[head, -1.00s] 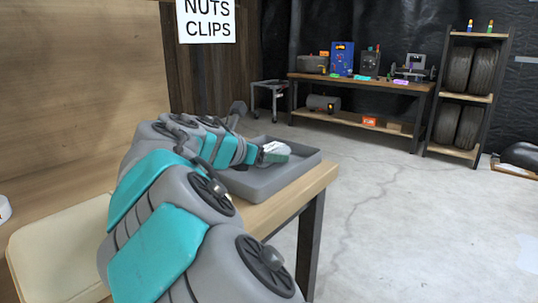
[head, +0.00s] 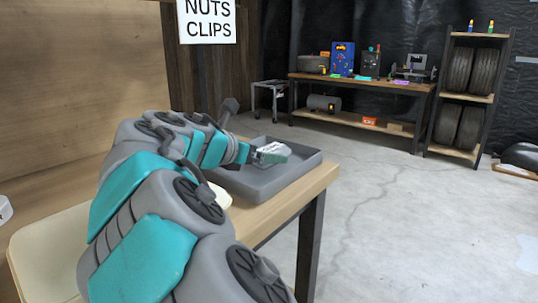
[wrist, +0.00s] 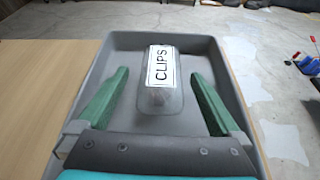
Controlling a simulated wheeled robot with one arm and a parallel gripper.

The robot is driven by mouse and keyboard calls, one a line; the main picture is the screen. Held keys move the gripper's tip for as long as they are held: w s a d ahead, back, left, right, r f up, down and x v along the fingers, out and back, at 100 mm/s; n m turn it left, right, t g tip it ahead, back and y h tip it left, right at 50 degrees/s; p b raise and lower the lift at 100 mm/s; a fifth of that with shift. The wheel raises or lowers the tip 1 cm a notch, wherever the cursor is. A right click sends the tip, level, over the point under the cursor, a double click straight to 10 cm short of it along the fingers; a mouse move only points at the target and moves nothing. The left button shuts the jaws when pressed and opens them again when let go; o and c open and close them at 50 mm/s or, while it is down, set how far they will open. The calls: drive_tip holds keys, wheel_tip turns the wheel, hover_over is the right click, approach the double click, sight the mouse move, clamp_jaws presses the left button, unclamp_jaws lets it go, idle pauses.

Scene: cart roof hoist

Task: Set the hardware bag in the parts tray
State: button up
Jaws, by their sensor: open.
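The hardware bag (wrist: 160,99) is a small clear pouch with a white CLIPS label. In the wrist view it lies inside the grey parts tray (wrist: 66,75), on its floor near the middle. My gripper (wrist: 160,74) is open, with one green finger on each side of the bag and a clear gap to both. In the head view the parts tray (head: 268,184) sits at the table's far right end. My gripper (head: 272,151) reaches over it there and hides most of the bag.
The wooden table (head: 327,176) ends just right of the tray. A cream pad (head: 45,250) lies at its near left. A NUTS CLIPS sign (head: 207,22) hangs behind. A workbench (head: 350,85) and tyre shelf (head: 465,95) stand at the back. The concrete floor to the right is open.

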drive_tip(key=v, duration=0.9)
drive_tip(key=shift+s+a+r, duration=0.1)
drive_tip(key=shift+s, duration=0.1)
